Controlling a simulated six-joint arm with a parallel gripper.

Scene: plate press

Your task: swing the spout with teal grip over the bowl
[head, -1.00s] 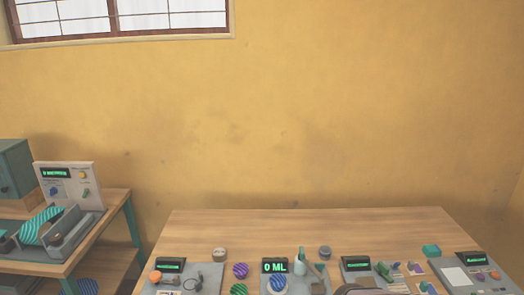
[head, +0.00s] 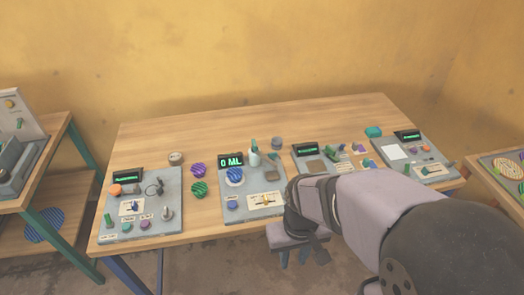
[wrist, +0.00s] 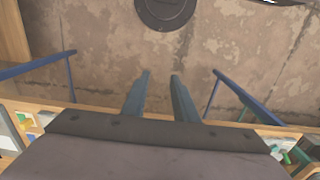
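The station with the green "0 ML" display (head: 231,161) stands at the middle of the table. On it, a pale upright post with a teal-green top (head: 254,152) looks like the spout with teal grip; its outlet is too small to make out. A blue-striped round piece in a pale ring (head: 235,176) lies to its left, under the display, and may be the bowl. My gripper (head: 318,252) is low, in front of the table's front edge, right of this station and apart from it. In the wrist view my gripper (wrist: 160,75) points at the floor, fingers apart with nothing between them.
Striped purple (head: 198,170) and green (head: 199,189) discs lie left of the station. A panel with an orange knob (head: 116,190) is at the left; other panels (head: 407,151) are at the right. A side table (head: 40,170) is at the left.

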